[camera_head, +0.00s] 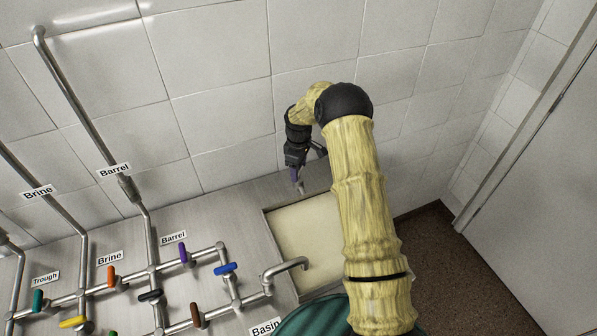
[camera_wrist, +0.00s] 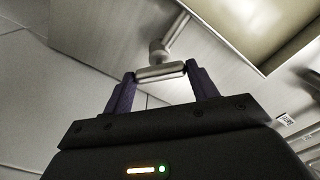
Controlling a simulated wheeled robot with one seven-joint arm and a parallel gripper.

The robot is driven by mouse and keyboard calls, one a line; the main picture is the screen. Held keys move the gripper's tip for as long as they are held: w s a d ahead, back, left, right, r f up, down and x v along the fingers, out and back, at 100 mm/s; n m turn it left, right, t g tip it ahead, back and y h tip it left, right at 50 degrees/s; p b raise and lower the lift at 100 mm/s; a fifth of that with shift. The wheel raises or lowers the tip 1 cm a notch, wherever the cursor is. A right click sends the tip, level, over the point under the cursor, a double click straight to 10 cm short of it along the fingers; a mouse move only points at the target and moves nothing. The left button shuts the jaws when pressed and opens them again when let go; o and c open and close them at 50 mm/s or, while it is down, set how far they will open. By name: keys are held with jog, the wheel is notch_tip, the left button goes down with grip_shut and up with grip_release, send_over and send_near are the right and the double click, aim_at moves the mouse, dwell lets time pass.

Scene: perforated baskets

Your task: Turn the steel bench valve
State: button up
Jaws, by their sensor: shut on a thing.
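My gripper (camera_head: 296,174) is at the back edge of the steel bench, by the far left corner of the basin. In the wrist view its two purple fingers (camera_wrist: 160,77) are shut on the ends of a short steel bar, the handle of the steel bench valve (camera_wrist: 161,71). A round stem and thin rod run from the handle to the bench surface. In the head view only a small part of the steel valve (camera_head: 300,187) shows below the fingertips; the rest is hidden by my gripper.
A pale sunken basin (camera_head: 305,235) lies in the bench, with a steel spout (camera_head: 287,272) over its left edge. Pipes with coloured levers, including a blue lever (camera_head: 225,268) and a purple lever (camera_head: 183,254), fill the bench's left side. A tiled wall (camera_head: 220,80) stands close behind my gripper.

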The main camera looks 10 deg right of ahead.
jog(key=n+b, duration=0.1)
jog(key=n, duration=0.3)
jog(key=shift+n, duration=0.3)
jog(key=n, duration=0.4)
jog(key=shift+r, duration=0.1)
jog(key=o, duration=1)
notch_tip(320, 180, up, 17)
jog(key=b, duration=0.3)
jog(key=shift+r+b, duration=0.15)
jog(key=shift+b, duration=0.2)
